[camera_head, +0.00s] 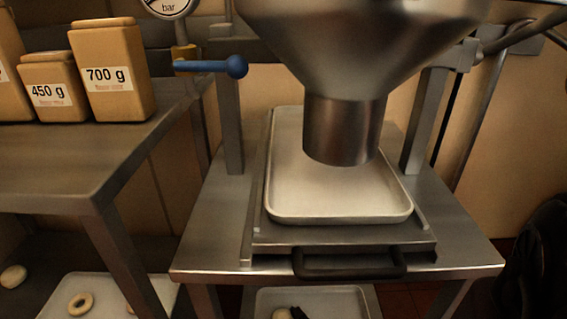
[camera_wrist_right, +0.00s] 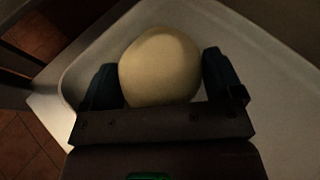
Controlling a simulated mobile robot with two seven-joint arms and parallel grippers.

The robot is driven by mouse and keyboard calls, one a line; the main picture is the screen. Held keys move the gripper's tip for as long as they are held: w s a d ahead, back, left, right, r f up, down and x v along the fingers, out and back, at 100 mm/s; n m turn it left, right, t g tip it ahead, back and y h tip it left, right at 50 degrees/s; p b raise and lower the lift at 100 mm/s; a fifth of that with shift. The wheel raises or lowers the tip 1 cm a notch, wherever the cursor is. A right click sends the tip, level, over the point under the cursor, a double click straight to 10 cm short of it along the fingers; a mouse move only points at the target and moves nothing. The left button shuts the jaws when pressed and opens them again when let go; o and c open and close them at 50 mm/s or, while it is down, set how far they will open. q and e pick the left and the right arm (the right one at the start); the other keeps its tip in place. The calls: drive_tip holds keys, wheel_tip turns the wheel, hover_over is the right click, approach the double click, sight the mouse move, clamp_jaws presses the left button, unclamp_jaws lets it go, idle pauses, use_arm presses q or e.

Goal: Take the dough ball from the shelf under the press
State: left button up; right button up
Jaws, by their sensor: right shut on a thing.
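The pale, round dough ball (camera_wrist_right: 160,62) sits between the two dark fingers of my right gripper (camera_wrist_right: 163,80) in the right wrist view. The gripper is shut on it, with a finger on each side. Behind the ball is a light tray (camera_wrist_right: 255,50); whether the ball touches it I cannot tell. In the head view, the tray on the shelf under the press (camera_head: 345,300) shows at the bottom edge, with a bit of the dough ball (camera_head: 281,314) and a dark fingertip beside it. The steel press (camera_head: 345,130) stands above. My left gripper is not in view.
An empty tray (camera_head: 340,190) lies under the press nozzle, with a dark handle (camera_head: 350,264) at the front. A side table (camera_head: 60,160) holds boxes marked 450 g (camera_head: 52,88) and 700 g (camera_head: 108,75).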

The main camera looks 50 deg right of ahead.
drive_tip(key=shift+r, duration=0.3)
use_arm(q)
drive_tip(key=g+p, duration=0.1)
drive_tip(key=p, duration=0.4)
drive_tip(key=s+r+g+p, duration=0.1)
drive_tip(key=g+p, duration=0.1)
drive_tip(key=p, duration=0.4)
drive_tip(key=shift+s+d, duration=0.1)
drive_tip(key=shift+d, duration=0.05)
use_arm(e)
wheel_tip(320, 180, up, 20)
drive_tip(key=shift+f, duration=0.2)
